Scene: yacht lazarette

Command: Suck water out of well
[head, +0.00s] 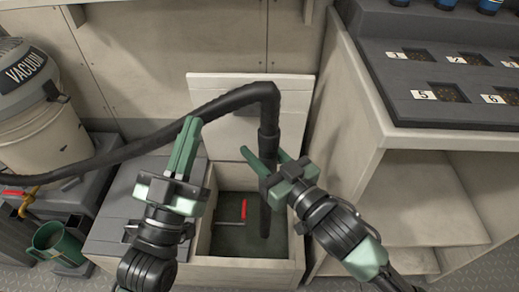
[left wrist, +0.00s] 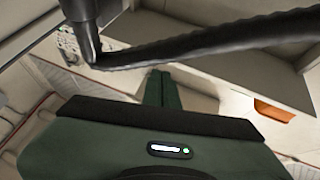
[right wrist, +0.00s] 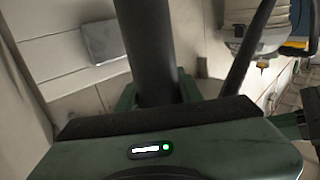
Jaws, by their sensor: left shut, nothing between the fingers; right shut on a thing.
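The well (head: 207,235) is an open pale box in the floor with dark water (head: 232,237) at its bottom. The vacuum (head: 40,110) stands at the left, and its black hose (head: 215,106) arches across to the well. My right gripper (head: 262,168) is shut on the hose's black wand (head: 267,150). The wand hangs nearly upright, with its lower end down inside the well at the dark surface. The wand also fills the middle of the right wrist view (right wrist: 150,50). My left gripper (head: 187,135) is shut and empty, left of the wand and in front of the hose.
A red-handled item (head: 244,209) shows inside the well. The raised pale lid (head: 235,115) stands behind it. A grey shelf unit (head: 440,90) with numbered recesses is at the right. A green mug (head: 57,243) stands at the lower left.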

